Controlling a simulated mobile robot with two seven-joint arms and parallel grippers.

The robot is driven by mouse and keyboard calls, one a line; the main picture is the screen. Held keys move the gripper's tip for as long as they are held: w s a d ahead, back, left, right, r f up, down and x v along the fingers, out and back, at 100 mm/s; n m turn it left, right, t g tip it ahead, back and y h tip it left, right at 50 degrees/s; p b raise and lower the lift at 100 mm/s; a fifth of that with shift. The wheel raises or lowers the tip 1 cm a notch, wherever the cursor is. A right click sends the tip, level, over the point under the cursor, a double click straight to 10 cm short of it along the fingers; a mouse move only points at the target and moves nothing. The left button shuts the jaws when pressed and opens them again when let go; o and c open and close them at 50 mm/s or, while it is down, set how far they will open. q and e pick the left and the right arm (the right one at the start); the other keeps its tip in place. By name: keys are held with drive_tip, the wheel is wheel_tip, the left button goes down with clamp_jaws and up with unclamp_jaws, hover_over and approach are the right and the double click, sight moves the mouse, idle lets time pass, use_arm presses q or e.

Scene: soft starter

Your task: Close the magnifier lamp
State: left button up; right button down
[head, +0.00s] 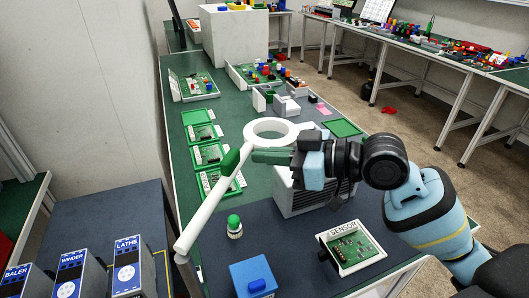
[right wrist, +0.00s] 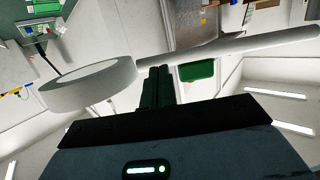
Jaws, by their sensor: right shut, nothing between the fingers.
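The magnifier lamp has a white ring head (head: 272,131) on a long white arm (head: 205,212), which slopes down to a post at the lower left in the head view. A green piece (head: 230,161) shows by the upper part of this arm. My right gripper (head: 256,157) is shut and empty, with its green fingers just below the ring in the head view. In the right wrist view, the fingertips (right wrist: 158,72) lie close to where the ring (right wrist: 90,86) meets the arm (right wrist: 235,44); I cannot tell whether they touch. My left gripper is not in view.
A sensor box (head: 351,247), a blue box (head: 253,276) and a green-topped button (head: 234,226) stand on the near dark bench. A grey ribbed block (head: 308,199) is beneath my right gripper. Circuit boards in green trays (head: 207,154) line the bench's left side.

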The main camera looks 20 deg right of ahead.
drive_tip(key=shift+w+a+f, duration=0.1)
drive_tip(key=shift+w+a, duration=0.2)
drive_tip(key=shift+a, duration=0.15)
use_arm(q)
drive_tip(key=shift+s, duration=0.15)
